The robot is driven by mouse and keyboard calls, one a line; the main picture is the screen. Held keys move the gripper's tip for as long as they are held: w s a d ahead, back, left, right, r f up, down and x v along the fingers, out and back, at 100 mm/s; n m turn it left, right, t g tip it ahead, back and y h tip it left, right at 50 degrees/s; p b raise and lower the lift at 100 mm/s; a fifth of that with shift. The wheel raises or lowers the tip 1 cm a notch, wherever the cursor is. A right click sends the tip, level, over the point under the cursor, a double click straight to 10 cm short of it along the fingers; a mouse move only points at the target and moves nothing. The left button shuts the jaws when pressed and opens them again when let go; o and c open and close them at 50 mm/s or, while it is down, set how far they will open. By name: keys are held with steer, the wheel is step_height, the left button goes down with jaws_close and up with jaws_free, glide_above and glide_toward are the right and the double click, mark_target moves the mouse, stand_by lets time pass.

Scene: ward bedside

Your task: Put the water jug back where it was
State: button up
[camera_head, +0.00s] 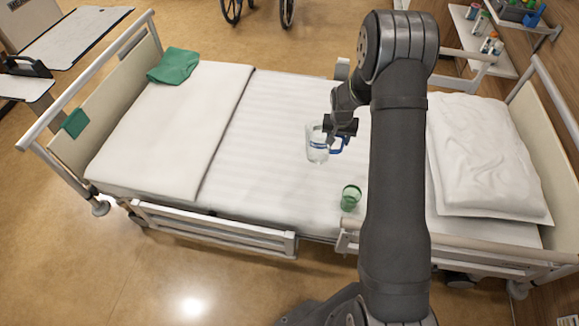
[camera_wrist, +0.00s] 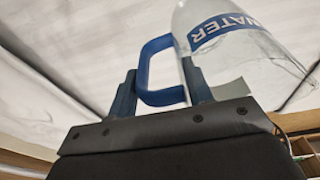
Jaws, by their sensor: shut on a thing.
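The water jug (camera_head: 316,148) is clear, with a blue label and a blue handle. In the head view it is over the middle of the bed, just left of my arm. My gripper (camera_head: 342,131) is shut on the jug's blue handle. In the wrist view the jug (camera_wrist: 235,50) shows its "WATER" label, and the fingers of my gripper (camera_wrist: 160,85) stand either side of the handle. The jug looks roughly upright in the head view. I cannot tell whether its base touches the bed.
A green cup (camera_head: 350,197) is near the bed's front side. The bed (camera_head: 265,150) has a folded blanket (camera_head: 170,130), a green cloth (camera_head: 174,66) and a pillow (camera_head: 485,155). Shelves with bottles (camera_head: 480,40) are at the back right. A tray table (camera_head: 75,38) stands far left.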

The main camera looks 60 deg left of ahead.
step_height(320, 180, down, 2)
steer(key=shift+a+f, duration=0.15)
steer(key=shift+f, duration=0.1)
steer(key=s+a+f, duration=0.6)
steer(key=a+f, duration=0.3)
steer(key=f, duration=0.2)
steer(key=shift+a, duration=0.35)
steer(key=o, duration=1.3)
steer(key=shift+f, duration=0.1)
steer(key=shift+o, duration=0.2)
step_height(320, 180, up, 12)
steer(key=s+d, duration=0.1)
steer(key=shift+s, duration=0.3)
